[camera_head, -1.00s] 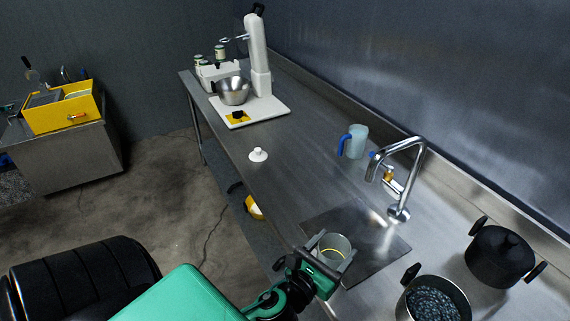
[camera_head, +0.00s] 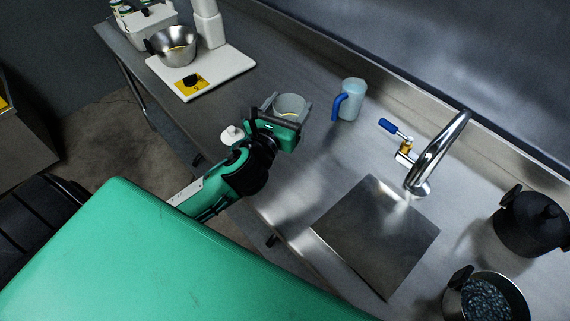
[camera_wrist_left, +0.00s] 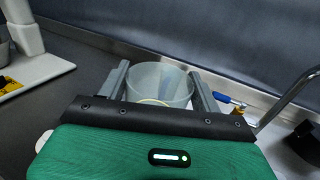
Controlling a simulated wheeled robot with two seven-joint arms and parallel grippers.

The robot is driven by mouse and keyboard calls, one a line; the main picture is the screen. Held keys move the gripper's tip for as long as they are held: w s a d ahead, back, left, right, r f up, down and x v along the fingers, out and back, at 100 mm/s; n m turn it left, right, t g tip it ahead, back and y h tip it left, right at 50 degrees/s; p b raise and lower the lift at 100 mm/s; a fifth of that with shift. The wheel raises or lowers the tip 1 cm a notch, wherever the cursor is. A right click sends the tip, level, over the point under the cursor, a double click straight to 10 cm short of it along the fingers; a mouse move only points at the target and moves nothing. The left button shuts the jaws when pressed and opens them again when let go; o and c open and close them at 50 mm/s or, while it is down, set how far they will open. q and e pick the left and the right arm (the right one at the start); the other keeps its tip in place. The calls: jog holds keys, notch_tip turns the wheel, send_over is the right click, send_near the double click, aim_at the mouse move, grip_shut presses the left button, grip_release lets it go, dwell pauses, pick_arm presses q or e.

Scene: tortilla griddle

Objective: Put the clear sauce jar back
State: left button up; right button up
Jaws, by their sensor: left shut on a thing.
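The clear sauce jar (camera_head: 290,103) is a translucent open cup with a yellowish ring low inside. My left gripper (camera_head: 289,108) is shut on it, with one finger on each side. In the left wrist view the jar (camera_wrist_left: 160,82) stands between the two grey fingers, and its lower part is hidden behind the gripper body. The jar is over the counter, left of the blue-handled jug; I cannot tell whether it touches the surface. A small white lid with a knob (camera_head: 231,134) lies on the counter just left of the gripper. My right gripper is not in view.
A translucent jug with a blue handle (camera_head: 351,99) stands right of the jar. The faucet (camera_head: 440,150) and sink area (camera_head: 380,235) are further right, with a black pot (camera_head: 532,222) beyond. A white mixer base (camera_head: 222,70) with a steel bowl (camera_head: 175,46) stands at upper left.

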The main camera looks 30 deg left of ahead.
pick_arm(q)
notch_tip(320, 180, up, 4)
jog(key=w+a, duration=0.1)
jog(key=w, duration=0.1)
jog(key=f, duration=0.7)
jog(key=f+b, duration=0.1)
jog(key=f, duration=0.6)
jog(key=shift+w+a+f, duration=0.15)
jog(key=shift+a+f, duration=0.05)
jog(key=shift+f+b, duration=0.4)
jog(key=shift+f, duration=2.1)
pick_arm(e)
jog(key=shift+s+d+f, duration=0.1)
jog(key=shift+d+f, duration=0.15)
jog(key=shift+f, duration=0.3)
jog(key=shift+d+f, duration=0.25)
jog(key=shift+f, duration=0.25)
pick_arm(q)
jog(key=shift+f, duration=0.2)
jog(key=o, duration=1.7)
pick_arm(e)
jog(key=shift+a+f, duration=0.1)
